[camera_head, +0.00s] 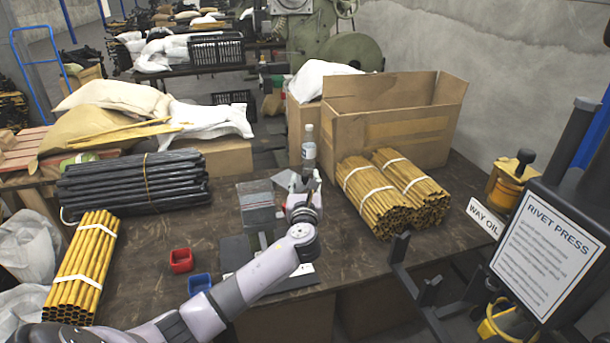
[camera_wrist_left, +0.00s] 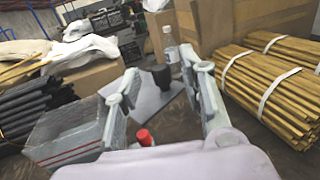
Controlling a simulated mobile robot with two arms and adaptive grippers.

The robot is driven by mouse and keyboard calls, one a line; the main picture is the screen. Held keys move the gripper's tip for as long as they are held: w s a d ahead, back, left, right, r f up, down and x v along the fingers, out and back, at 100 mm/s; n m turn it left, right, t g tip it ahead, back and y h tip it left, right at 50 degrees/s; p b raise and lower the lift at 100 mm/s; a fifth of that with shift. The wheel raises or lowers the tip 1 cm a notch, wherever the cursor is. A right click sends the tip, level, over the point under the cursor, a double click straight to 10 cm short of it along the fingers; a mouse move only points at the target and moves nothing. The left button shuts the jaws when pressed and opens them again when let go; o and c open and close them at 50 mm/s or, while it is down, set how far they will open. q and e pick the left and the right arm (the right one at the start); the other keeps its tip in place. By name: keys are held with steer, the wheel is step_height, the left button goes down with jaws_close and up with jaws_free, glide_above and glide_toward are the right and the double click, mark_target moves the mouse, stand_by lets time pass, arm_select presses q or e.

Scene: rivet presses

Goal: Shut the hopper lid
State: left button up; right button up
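A small grey machine (camera_head: 257,205) stands on the dark workbench; its box-shaped top with a red stripe also shows in the left wrist view (camera_wrist_left: 68,138). I take it as the hopper. A flat grey plate (camera_head: 282,179), which looks like its raised lid, is just right of it. In the left wrist view the plate (camera_wrist_left: 150,104) has a dark knob (camera_wrist_left: 161,77) by its edge. My left gripper (camera_head: 303,183) is open around the line to the plate; its fingers (camera_wrist_left: 166,74) appear apart and empty. Whether they touch the plate, I cannot tell. My right gripper is not in view.
A clear bottle (camera_head: 309,148) stands just behind the gripper. Tied yellow rod bundles (camera_head: 375,205) and a cardboard box (camera_head: 388,135) are to the right. Black rods (camera_head: 135,184) lie left. Red (camera_head: 180,261) and blue (camera_head: 200,284) bins sit at the front.

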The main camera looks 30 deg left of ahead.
mark_target(305, 177)
arm_select(q)
steer(key=shift+x, duration=1.7)
steer(key=shift+c, duration=0.5)
jaws_close()
